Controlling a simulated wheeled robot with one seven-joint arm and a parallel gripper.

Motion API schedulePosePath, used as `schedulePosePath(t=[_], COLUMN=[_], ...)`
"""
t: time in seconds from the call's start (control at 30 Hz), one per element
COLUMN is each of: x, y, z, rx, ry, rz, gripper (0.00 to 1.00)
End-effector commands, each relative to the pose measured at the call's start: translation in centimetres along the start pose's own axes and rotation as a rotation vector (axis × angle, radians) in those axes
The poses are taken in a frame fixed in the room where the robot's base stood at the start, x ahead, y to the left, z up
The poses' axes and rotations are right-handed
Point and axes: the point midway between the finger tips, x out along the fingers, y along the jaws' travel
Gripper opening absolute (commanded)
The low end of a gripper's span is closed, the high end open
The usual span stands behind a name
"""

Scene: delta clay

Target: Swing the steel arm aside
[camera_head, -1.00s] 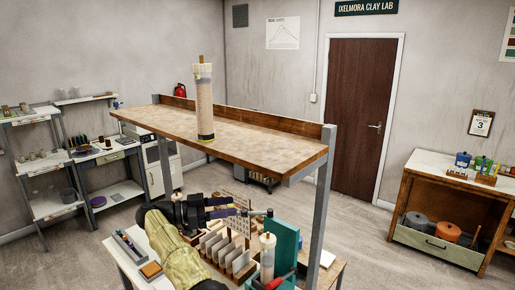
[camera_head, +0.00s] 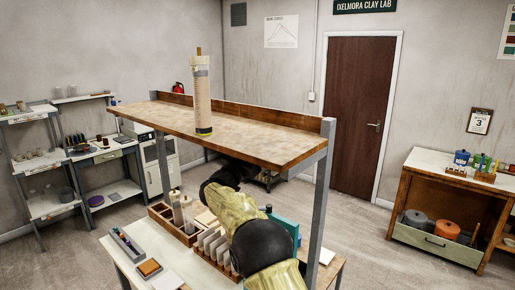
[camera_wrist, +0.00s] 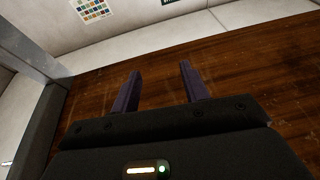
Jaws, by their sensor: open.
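My gripper shows in the wrist view (camera_wrist: 160,80), with its two dark purple fingers apart and nothing between them. Brown wood fills the view beyond the fingers. In the head view my arm rises from the front of the bench and bends up under the raised wooden shelf (camera_head: 215,135), and the shelf hides my gripper. I cannot make out a steel arm for certain in either view. A teal block (camera_head: 289,224) stands on the bench right of my arm, partly hidden by it.
A tall pale cylinder (camera_head: 203,95) stands on the shelf. A grey post (camera_head: 321,195) holds up the shelf's right end. On the bench (camera_head: 165,262) are a divided wooden box (camera_head: 160,214), a rack of white cards (camera_head: 213,249) and a tool tray (camera_head: 127,243).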

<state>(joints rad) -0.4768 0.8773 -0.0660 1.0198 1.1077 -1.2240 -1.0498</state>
Motion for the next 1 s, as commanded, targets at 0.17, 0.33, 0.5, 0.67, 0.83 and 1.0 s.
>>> schedulePosePath(t=[0.17, 0.33, 0.5, 0.67, 0.83, 1.0], x=[1.4, 0.4, -3.1, -8.4, -15.5, -22.8], y=[1.4, 3.7, 7.4, 12.6, 19.4, 26.5], z=[1.9, 5.1, 9.0, 13.0, 16.8, 19.3], rx=[-0.01, -0.03, -0.059, -0.098, -0.152, -0.215], ry=[-0.081, -0.23, -0.44, -0.683, -0.961, -1.22], rz=[-0.22, -0.411, -0.568, -0.67, -0.72, -0.715], gripper=[0.45, 0.45, 0.45, 0.45, 0.45, 0.45])
